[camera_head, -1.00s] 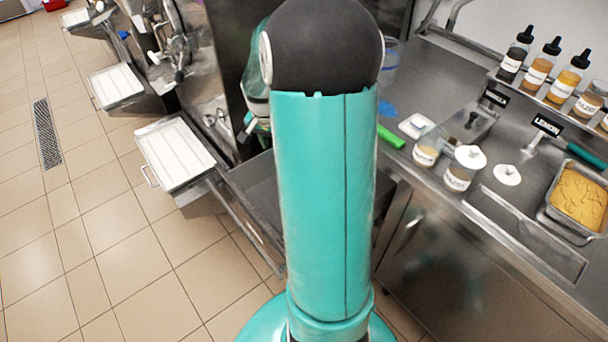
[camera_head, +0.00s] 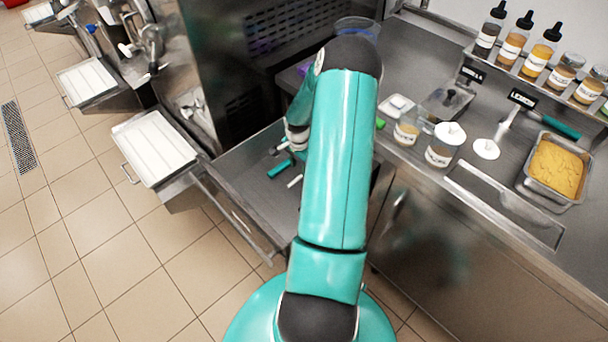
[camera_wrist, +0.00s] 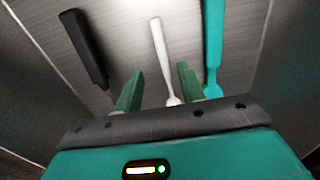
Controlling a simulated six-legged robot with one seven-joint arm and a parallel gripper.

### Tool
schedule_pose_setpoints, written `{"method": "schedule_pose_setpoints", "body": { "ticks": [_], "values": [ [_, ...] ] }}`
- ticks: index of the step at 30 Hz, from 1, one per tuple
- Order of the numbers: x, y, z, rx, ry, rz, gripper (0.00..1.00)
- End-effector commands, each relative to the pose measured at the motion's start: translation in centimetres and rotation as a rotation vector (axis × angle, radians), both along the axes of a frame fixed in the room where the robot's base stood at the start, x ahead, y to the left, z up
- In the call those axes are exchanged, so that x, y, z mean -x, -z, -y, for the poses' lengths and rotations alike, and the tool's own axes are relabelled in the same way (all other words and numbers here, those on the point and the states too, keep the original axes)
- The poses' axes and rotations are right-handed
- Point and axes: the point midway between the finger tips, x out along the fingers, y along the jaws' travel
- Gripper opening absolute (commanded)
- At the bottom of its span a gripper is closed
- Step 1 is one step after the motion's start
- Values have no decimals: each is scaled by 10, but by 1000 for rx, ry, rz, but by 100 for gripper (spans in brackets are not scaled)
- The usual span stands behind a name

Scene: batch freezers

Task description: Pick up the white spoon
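The white spoon (camera_wrist: 161,55) lies on a metal surface in the wrist view, its handle pointing away and its near end between my fingers. My gripper (camera_wrist: 158,84) is open, with one green finger on each side of the spoon and gaps between them. I cannot tell how high the fingers are above the metal. In the head view a white utensil (camera_head: 295,181), probably the spoon, shows in the open metal drawer (camera_head: 240,180). My arm hides the gripper and part of the drawer there.
A black-handled utensil (camera_wrist: 84,48) lies left of the spoon, and a teal one (camera_wrist: 212,45) lies close on the right. Drawer walls rise on both sides. The counter holds jars (camera_head: 445,145), several bottles and a pan of yellow food (camera_head: 556,168). A white tray (camera_head: 153,148) is at left.

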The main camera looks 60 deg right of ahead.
Motion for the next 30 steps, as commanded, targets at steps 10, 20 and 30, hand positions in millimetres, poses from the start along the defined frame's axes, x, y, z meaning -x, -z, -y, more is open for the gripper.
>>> {"method": "schedule_pose_setpoints", "body": {
  "ticks": [10,20,30],
  "values": [
    [-3,36,-1,-3,1,0,39],
    [-4,59,0,1,0,1,39],
    [-4,59,0,1,0,1,0]
  ]
}}
